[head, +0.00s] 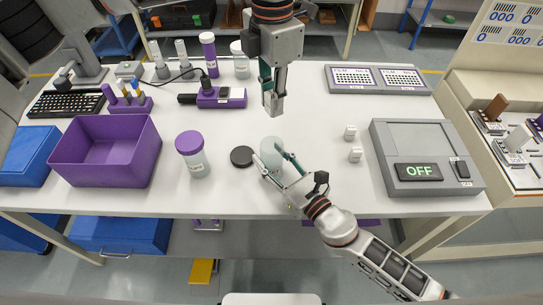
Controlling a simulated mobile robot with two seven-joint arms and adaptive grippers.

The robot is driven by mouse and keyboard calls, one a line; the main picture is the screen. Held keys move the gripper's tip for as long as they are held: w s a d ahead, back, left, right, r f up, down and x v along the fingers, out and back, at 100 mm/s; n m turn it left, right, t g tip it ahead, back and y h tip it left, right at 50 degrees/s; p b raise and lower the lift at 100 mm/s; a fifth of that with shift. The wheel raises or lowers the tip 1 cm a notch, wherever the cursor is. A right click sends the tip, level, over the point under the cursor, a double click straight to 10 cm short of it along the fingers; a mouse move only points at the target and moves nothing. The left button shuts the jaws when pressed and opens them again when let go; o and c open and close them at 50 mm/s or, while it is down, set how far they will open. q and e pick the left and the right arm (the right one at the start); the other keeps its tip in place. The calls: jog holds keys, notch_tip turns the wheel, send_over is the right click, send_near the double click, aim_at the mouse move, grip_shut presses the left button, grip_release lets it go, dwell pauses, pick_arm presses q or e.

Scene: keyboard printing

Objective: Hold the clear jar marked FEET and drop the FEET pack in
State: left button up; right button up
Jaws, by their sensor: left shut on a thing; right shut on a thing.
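A clear jar (271,147) stands open near the front middle of the white table. My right gripper (267,156) has its fingers around the jar and is shut on it. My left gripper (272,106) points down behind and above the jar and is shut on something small. That thing is mostly hidden between the fingers, so I cannot confirm it as the FEET pack. Two small white blocks (350,132) lie right of the jar. No marking on the jar is readable.
A black lid (241,156) lies just left of the jar. A purple-lidded jar (194,158) and a purple bin (72,174) stand further left. A grey device reading OFF (418,172) is at right. Bottles (208,53) stand at the back.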

pick_arm(q)
notch_tip(320, 180, down, 9)
jog(key=shift+f, duration=0.2)
dwell(1.1)
jog(key=o, duration=1)
jog(key=shift+r, duration=0.1)
notch_tip(320, 180, up, 12)
jog(key=shift+f, duration=0.1)
pick_arm(e)
jog(key=o, duration=1.2)
